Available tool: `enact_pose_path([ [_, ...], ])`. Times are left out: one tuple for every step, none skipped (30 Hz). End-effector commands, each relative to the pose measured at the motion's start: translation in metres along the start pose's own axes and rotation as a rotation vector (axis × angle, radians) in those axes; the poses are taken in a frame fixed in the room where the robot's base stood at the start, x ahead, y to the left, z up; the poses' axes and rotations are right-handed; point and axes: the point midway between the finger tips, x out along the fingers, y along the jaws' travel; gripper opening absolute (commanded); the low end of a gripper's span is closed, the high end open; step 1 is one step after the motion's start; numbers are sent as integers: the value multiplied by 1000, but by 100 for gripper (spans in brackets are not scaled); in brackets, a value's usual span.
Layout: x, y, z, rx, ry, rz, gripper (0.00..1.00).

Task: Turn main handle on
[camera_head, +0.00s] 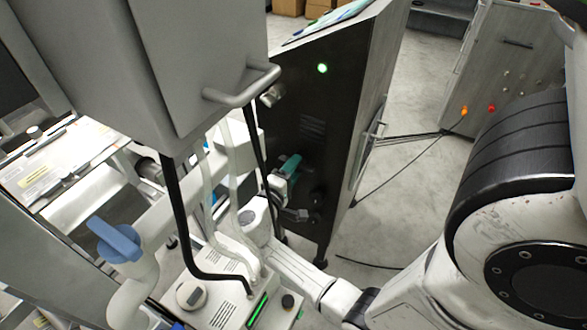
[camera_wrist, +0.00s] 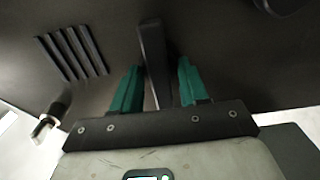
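In the wrist view, a dark flat lever (camera_wrist: 151,50), which looks like the main handle, stands out from a dark panel. My gripper (camera_wrist: 161,68) has its two green fingers apart, one on each side of this lever. The left finger is very near the lever; I cannot tell if it touches. A gap shows between the lever and the right finger. In the head view, my gripper (camera_head: 290,166) is a small teal shape at the front of a black cabinet (camera_head: 345,95); the lever itself cannot be made out there.
A green light (camera_head: 322,68) glows high on the cabinet. Vent slots (camera_wrist: 72,54) and a chrome knob or latch (camera_wrist: 44,124) are left of my gripper in the wrist view. A grey box with a bar handle (camera_head: 243,88) hangs at upper left. Cables cross the floor at right.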

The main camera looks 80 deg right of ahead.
Motion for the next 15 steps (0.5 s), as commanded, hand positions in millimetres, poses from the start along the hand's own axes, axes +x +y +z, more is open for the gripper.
enact_pose_path([
  [0,0,0,-1,0,0,49],
  [0,0,0,-1,0,0,49],
  [0,0,0,0,0,0,49],
  [0,0,0,0,0,0,49],
  [0,0,0,0,0,0,49],
  [0,0,0,1,0,0,49],
  [0,0,0,1,0,0,49],
  [0,0,0,1,1,0,49],
  [-2,0,0,1,1,0,49],
  [-3,0,0,1,2,0,49],
  [-5,0,-1,1,3,0,49],
  [-9,0,-1,1,5,0,49],
  [-13,0,-1,1,5,0,49],
  [-17,-1,-1,0,4,0,49],
  [-23,-1,-1,0,5,-1,49],
])
